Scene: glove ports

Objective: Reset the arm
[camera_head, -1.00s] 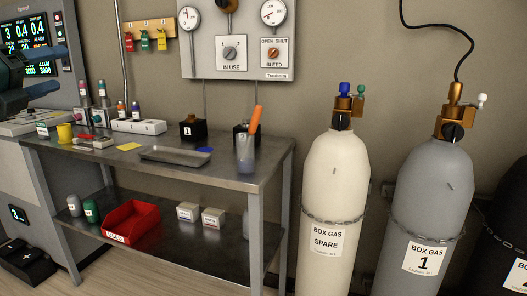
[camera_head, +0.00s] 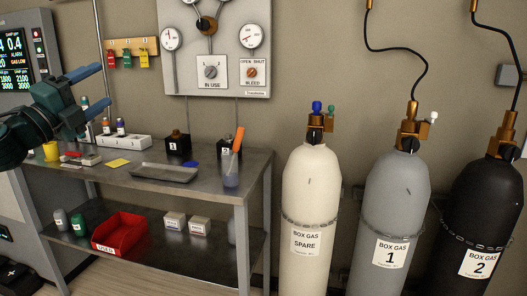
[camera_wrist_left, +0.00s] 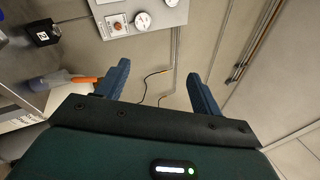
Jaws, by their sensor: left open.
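My left gripper (camera_head: 92,88) comes in from the left in the head view, raised in front of the monitor panel and above the left end of the workbench. Its two blue fingers point right and are spread apart with nothing between them. In the left wrist view the same gripper (camera_wrist_left: 160,82) shows its fingers wide apart, with wall and a dark cable visible behind the gap. My right gripper is in neither view.
The metal workbench (camera_head: 115,180) holds a grey tray (camera_head: 163,172), small bottles and a beaker with an orange-handled tool (camera_head: 232,165). A red bin (camera_head: 120,233) sits on its lower shelf. Chained gas cylinders, cream (camera_head: 311,190), grey (camera_head: 393,200) and black (camera_head: 485,215), stand at right. A gauge panel (camera_head: 214,75) hangs behind.

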